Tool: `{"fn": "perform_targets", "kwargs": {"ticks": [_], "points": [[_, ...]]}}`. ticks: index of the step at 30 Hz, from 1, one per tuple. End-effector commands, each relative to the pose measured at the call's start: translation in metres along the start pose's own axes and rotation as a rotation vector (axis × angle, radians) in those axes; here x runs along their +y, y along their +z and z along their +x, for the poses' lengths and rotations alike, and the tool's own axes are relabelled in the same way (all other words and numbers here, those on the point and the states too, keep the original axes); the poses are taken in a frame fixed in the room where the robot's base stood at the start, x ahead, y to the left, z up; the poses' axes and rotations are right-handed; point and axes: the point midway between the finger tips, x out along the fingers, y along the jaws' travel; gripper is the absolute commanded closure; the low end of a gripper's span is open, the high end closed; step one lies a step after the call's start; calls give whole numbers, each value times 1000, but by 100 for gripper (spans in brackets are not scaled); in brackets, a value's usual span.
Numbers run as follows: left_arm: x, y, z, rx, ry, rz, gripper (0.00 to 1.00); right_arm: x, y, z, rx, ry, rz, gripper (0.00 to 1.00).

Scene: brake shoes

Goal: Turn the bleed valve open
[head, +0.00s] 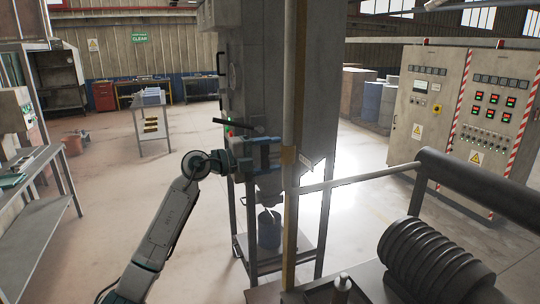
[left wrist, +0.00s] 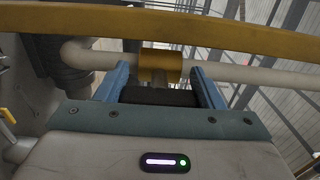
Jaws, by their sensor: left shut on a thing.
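In the left wrist view a brass-coloured valve body (left wrist: 160,66) sits around a pale pipe (left wrist: 240,72). A dark block, seemingly the bleed valve's handle (left wrist: 160,97), lies between the two blue fingers of my left gripper (left wrist: 161,86), which is shut on it. In the head view my left gripper (head: 272,153) reaches in from the left at the upright pipe (head: 289,70), beside the grey hopper-like machine. The fingers hide most of the valve there, and its turn angle cannot be told. My right gripper is not in view.
The grey machine (head: 262,60) stands behind the gripper. A pale rail (head: 360,178) and a dark ribbed cylinder (head: 430,255) fill the right front. Open floor (head: 115,230) lies to the left.

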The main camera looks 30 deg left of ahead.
Motion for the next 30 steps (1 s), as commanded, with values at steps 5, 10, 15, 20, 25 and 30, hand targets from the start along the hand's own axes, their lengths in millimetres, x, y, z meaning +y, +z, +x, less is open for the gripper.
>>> {"fn": "perform_targets", "kwargs": {"ticks": [5,10,15,20,25,30], "points": [[0,0,0,0,-1,-2,22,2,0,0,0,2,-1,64],[0,0,0,0,-1,-1,16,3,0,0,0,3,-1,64],[0,0,-1,0,0,0,16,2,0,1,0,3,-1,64],[4,1,-12,-2,1,0,16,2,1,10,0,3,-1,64],[6,1,-37,-3,3,3,16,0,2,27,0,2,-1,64],[6,1,-63,-3,4,3,16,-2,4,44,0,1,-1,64]]}}
